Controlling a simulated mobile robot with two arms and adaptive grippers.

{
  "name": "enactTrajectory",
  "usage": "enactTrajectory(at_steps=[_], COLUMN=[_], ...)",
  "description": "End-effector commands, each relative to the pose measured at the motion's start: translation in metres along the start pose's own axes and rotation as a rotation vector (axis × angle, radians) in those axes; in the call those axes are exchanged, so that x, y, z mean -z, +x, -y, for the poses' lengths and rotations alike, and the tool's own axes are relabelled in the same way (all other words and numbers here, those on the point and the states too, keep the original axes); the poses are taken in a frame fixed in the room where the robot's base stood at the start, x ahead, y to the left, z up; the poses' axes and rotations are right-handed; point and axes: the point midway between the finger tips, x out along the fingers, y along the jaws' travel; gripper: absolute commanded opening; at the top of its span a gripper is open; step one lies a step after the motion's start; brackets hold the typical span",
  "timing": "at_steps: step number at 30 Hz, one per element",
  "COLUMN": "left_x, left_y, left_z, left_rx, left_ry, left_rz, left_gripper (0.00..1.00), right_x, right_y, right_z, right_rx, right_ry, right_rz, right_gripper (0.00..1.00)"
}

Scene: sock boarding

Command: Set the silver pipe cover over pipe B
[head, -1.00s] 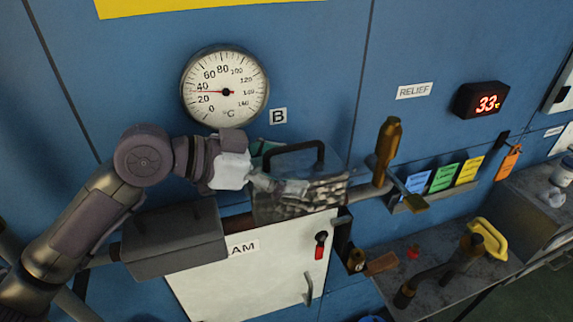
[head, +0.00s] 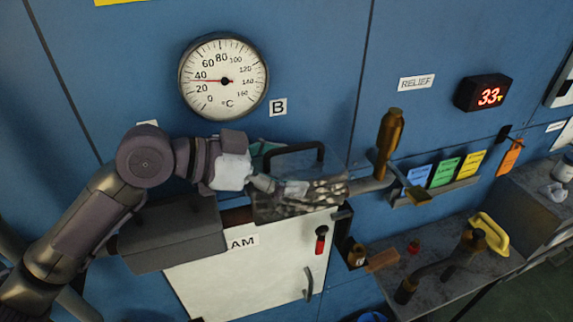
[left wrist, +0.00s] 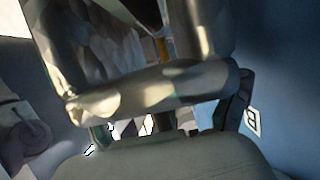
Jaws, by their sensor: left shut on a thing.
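The silver pipe cover (head: 318,197) is a shiny, mirror-like box with a black handle on top, below the B label (head: 278,107). My left gripper (head: 266,183) is shut on its left side in the head view. The cover overlaps the line of pipe B (head: 370,185), which emerges on its right; a short brownish bare stretch shows on its left. I cannot tell whether the cover is fully seated. In the left wrist view the cover's shiny surface (left wrist: 150,92) fills the upper middle, close to the gripper. My right gripper is not in view.
A grey box cover (head: 172,240) is left of the silver one, and a white AM cabinet (head: 245,275) is below. A brass valve handle (head: 389,135) stands just right. A shelf (head: 440,262) with a yellow handle (head: 488,235) is at lower right.

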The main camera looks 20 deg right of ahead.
Motion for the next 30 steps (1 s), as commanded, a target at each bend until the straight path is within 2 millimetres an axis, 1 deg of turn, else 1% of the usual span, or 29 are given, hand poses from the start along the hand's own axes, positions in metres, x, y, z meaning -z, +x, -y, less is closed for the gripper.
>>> enactTrajectory(at_steps=[13, 19, 30], left_x=[-0.01, -0.007, 0.008], left_y=[0.004, 0.003, -0.003], left_z=[0.0, 0.0, 0.0], left_rx=[0.0, 0.0, 0.0], left_ry=[0.0, -0.001, 0.0], left_rz=[-0.001, -0.001, -0.001], left_gripper=[0.45, 0.45, 0.45], right_x=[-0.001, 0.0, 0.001], right_y=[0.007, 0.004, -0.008], right_z=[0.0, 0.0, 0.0], right_rx=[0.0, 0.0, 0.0], right_ry=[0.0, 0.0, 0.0], right_rz=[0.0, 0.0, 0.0], right_gripper=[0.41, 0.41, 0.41])
